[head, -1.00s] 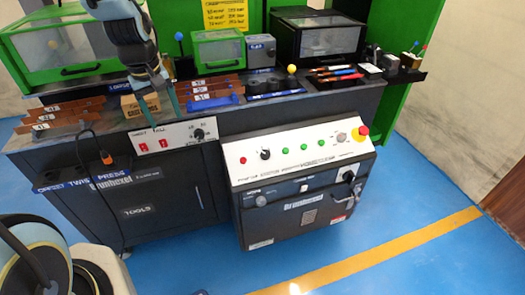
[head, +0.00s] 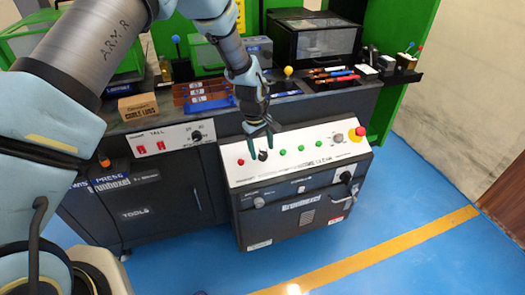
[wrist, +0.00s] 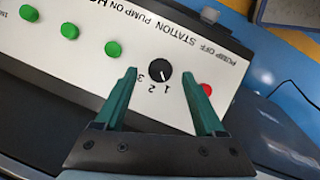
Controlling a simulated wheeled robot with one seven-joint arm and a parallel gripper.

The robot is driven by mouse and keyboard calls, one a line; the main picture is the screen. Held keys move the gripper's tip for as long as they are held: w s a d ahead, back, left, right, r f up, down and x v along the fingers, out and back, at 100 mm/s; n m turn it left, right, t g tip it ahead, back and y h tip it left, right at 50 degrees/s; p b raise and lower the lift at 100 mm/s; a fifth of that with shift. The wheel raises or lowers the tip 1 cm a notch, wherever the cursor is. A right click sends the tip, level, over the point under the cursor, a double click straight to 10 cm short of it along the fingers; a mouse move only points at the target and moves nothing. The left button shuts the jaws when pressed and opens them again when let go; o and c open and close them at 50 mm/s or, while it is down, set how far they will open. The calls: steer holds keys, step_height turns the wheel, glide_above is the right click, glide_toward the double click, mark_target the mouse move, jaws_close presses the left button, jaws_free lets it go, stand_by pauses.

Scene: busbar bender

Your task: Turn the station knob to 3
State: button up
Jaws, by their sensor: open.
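The station knob (wrist: 160,71) is a small black round knob on the white sloped panel (wrist: 75,75). Printed numbers 1, 2 and 3 sit beside it, upside down in the wrist view. Its pale pointer mark appears to face the 1, though it is small. In the head view the knob (head: 263,155) shows between my fingertips. My gripper (wrist: 160,72) is open, with one green finger on each side of the knob in the wrist view. I see no clear contact, and cannot tell whether the tips reach down around it. My gripper (head: 261,149) is at the panel's left part.
Green buttons (wrist: 113,49) lie left of the knob in the wrist view, and a red lamp (wrist: 206,89) lies to its right. An emergency stop (head: 357,134) is at the panel's right end. A cardboard box (head: 138,107) and busbar racks stand on the bench behind.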

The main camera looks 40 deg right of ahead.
mark_target(263, 157)
steer(key=shift+d+f, duration=0.2)
steer(key=shift+f, duration=1)
steer(key=shift+c, duration=0.4)
jaws_close()
